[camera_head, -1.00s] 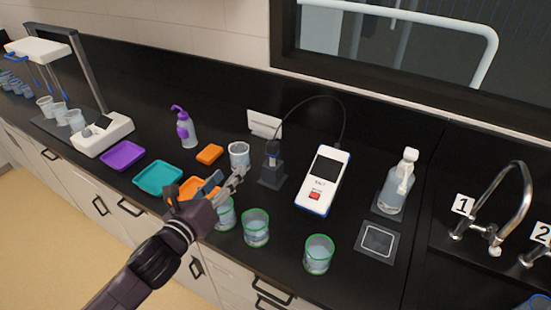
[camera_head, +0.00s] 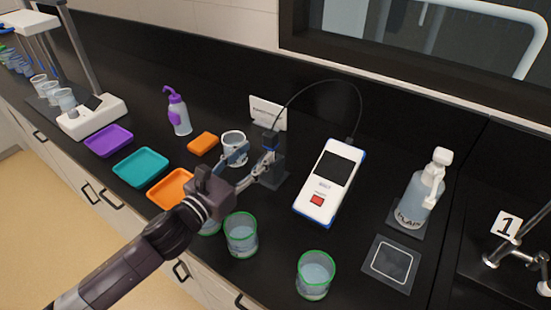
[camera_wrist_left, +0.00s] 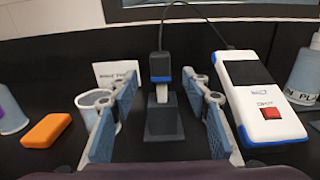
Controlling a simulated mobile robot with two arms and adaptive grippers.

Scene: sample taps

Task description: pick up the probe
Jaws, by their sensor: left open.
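The probe (camera_head: 270,140) stands upright in its dark holder (camera_head: 277,176), with a black cable arching from its top to the white and blue meter (camera_head: 328,182). In the left wrist view the probe (camera_wrist_left: 160,68) has a dark head with a blue band and a pale lower part. My left gripper (camera_head: 256,163) is open at the probe's left in the head view. In the left wrist view its two fingers (camera_wrist_left: 160,100) stand apart on either side of the holder, with the probe centred between them and farther off. Contact does not show. My right gripper is not in view.
A cup (camera_head: 233,152) stands close to the left finger. Green-rimmed beakers (camera_head: 241,238) (camera_head: 315,277) stand at the front. A white card (camera_head: 268,112) stands behind the probe. A wash bottle (camera_head: 420,192) is at the right. Coloured trays (camera_head: 141,167) lie at the left.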

